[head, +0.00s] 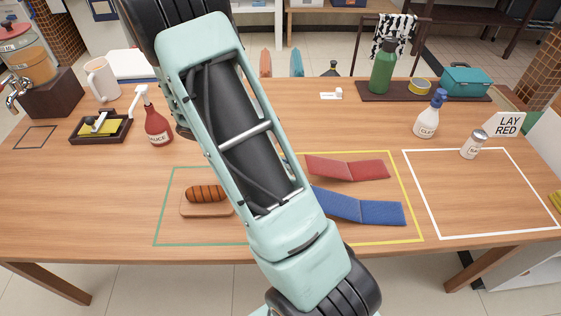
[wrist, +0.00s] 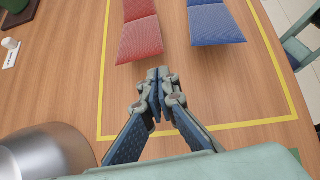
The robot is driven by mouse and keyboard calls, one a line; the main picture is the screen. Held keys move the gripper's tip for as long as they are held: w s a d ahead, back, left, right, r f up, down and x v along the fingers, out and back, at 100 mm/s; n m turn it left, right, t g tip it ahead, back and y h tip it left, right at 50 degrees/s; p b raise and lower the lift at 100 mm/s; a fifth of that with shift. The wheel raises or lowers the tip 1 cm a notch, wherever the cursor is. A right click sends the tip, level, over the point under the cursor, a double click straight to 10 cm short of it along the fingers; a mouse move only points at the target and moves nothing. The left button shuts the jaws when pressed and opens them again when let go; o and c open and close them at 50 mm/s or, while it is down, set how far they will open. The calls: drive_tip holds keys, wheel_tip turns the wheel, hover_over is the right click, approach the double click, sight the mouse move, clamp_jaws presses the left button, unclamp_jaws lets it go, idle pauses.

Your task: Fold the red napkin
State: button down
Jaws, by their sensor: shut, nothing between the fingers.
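The red napkin (head: 347,168) lies inside the yellow outline on the table, creased across its middle, with its halves slightly angled. A blue napkin (head: 360,206) lies in front of it in the head view, creased in the same way. In the wrist view the red napkin (wrist: 140,38) is at the top centre and the blue napkin (wrist: 215,22) is to its right. My gripper (wrist: 158,76) is shut and empty, its tips just below the near ends of the napkins in the picture. In the head view my arm hides the gripper and the left part of the yellow outline.
A spray bottle (head: 430,114), sauce bottle (head: 157,124) and "LAY RED" sign (head: 506,124) stand farther back.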

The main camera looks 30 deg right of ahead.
drive_tip(key=shift+x, duration=2.3)
drive_tip(key=shift+r, duration=0.1)
